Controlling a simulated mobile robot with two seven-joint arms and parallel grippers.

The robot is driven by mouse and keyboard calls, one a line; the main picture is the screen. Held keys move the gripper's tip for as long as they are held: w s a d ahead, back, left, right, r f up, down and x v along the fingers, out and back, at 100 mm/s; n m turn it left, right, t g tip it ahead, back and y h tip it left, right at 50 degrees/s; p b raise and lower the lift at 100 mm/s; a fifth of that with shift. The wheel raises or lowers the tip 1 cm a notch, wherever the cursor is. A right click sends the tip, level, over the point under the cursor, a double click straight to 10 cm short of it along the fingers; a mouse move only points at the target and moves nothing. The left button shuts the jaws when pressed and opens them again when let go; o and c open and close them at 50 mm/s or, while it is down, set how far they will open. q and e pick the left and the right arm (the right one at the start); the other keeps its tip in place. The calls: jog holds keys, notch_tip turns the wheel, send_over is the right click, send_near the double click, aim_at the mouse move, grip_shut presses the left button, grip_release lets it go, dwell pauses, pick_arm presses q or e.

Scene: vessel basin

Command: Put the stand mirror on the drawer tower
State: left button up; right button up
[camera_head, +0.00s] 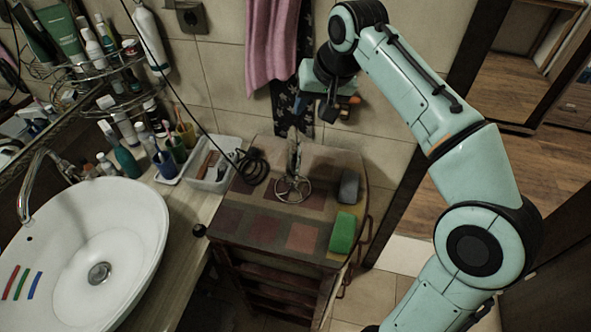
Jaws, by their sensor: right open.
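The stand mirror (293,187) appears upright on the patterned top of the drawer tower (262,231), seen nearly edge-on above its round, spoked base. My right gripper (334,108) is open at the end of the arm from the right, in front of the tiled wall. In the picture it is above and right of the mirror and apart from it. My left gripper is not in view.
A green sponge (343,232) and a grey item (348,187) sit on the tower's right side. A coiled black cable (250,167) lies at its back left. The white basin (90,250) and a tray (212,165) are left. The tower top's front is clear.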

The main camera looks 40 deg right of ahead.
aim_at(298, 133)
jog(key=b+x, duration=0.1)
jog(key=x, duration=0.6)
jog(key=shift+s, duration=0.2)
jog(key=shift+w+f, duration=0.35)
jog(key=shift+f, duration=0.15)
jog(key=x, duration=0.5)
jog(key=shift+s+f, duration=0.15)
jog(key=shift+s, duration=0.05)
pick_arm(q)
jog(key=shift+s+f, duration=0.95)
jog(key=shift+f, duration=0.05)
pick_arm(e)
jog(key=shift+c, duration=0.3)
grip_shut()
